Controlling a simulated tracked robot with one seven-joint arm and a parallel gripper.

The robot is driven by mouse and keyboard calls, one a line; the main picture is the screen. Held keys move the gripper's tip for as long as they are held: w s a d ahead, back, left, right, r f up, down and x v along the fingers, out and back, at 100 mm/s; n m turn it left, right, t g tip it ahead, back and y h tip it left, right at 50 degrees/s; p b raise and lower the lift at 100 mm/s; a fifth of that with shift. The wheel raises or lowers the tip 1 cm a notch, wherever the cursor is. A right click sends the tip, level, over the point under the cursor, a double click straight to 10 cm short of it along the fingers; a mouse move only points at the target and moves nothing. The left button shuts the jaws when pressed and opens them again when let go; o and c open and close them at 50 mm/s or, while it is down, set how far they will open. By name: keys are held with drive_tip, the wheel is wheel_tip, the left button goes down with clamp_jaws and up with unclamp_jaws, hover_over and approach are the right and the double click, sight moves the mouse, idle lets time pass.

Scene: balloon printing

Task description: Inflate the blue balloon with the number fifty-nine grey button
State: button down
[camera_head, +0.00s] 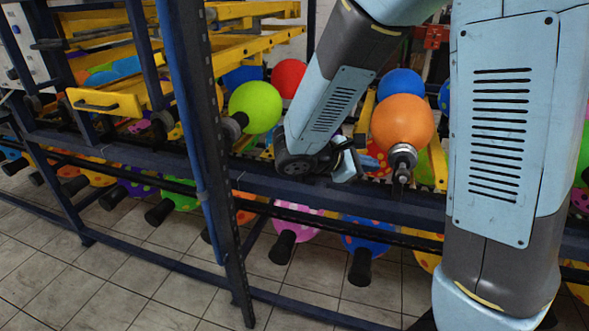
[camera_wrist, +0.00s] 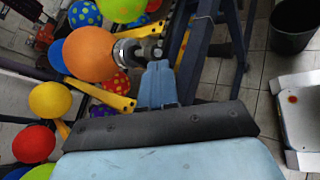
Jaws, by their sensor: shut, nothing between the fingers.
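My gripper (camera_head: 347,165) is shut and empty in the head view, beside the dark blue frame rail and left of the metal nozzle under the orange balloon. Its light blue fingers also show in the wrist view (camera_wrist: 158,72), just below the nozzle. Blue balloons show behind the orange one (camera_head: 400,84), at the left behind the green one (camera_head: 242,76), and partly behind my arm (camera_head: 445,98). The wrist view shows a blue balloon (camera_wrist: 57,56) behind the orange one. I cannot make out a grey button or the number fifty-nine in either view.
An orange balloon (camera_head: 402,121) sits on a metal nozzle (camera_head: 402,158) close to my gripper. A green balloon (camera_head: 255,107) and red balloon (camera_head: 288,78) are to the left. Spotted balloons hang below the rail. A blue post (camera_head: 184,110) stands at the left.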

drive_tip(key=w+a+f+n+t+y, duration=0.2)
drive_tip(key=a+f+n+t, duration=0.4)
drive_tip(key=a, duration=0.5)
drive_tip(key=w+a+f+n+t+y, duration=0.3)
drive_tip(key=a+f+n+t, duration=0.3)
drive_tip(key=a+n, duration=0.3)
drive_tip(key=shift+a+f+n+y, duration=0.3)
drive_tip(key=shift+a+f+y, duration=0.25)
drive_tip(key=shift+a, duration=0.55)
drive_tip(key=x, duration=1.4)
drive_tip(key=shift+r, duration=0.1)
drive_tip(key=shift+w, duration=0.1)
